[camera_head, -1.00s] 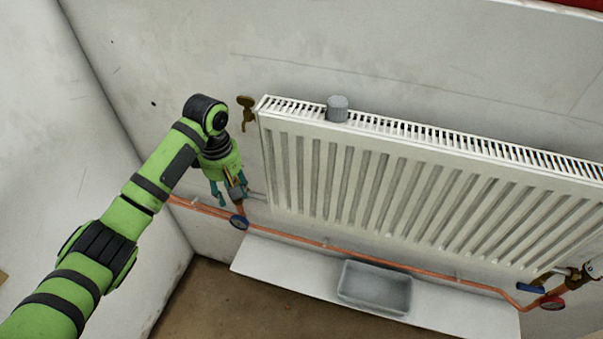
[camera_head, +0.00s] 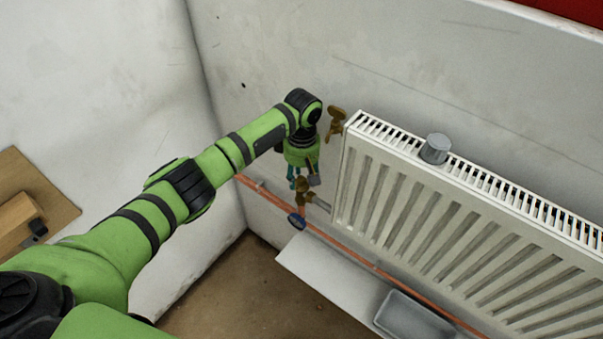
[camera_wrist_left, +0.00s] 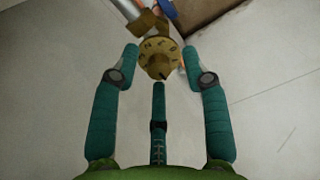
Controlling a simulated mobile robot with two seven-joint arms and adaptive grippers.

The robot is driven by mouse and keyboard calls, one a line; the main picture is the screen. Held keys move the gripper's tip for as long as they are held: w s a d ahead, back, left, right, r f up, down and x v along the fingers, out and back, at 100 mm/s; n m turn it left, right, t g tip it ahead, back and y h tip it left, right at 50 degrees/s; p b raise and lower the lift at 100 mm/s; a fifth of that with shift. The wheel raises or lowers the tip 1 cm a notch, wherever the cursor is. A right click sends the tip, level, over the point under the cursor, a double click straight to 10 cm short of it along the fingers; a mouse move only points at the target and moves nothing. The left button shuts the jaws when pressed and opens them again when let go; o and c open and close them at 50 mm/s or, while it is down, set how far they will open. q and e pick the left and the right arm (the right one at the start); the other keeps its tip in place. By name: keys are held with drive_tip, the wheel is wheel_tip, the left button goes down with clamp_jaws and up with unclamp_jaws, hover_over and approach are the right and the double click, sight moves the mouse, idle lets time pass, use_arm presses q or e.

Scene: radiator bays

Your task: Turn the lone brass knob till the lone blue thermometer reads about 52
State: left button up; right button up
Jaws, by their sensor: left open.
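The brass knob (camera_head: 302,187) is on the pipe at the radiator's lower left, partly hidden by my left gripper. In the left wrist view the brass knob (camera_wrist_left: 158,68) shows its round face with dark marks, too small to read. The blue thermometer (camera_head: 297,221) is a round gauge just below the knob; its reading cannot be made out. My left gripper (camera_head: 305,180) is directly above the knob. In the wrist view the left gripper (camera_wrist_left: 160,54) is open, its teal fingers apart on either side of the knob, with no clear contact. My right gripper is not in view.
The white radiator (camera_head: 450,225) stands to the right, with a grey cylinder (camera_head: 435,148) on top. A brass fitting (camera_head: 336,122) is at its upper left corner. A copper pipe (camera_head: 350,254) runs below, above a white ledge (camera_head: 322,277) with a grey tray (camera_head: 385,318).

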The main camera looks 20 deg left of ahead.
use_arm(q)
drive_tip(key=shift+w, duration=0.1)
clamp_jaws()
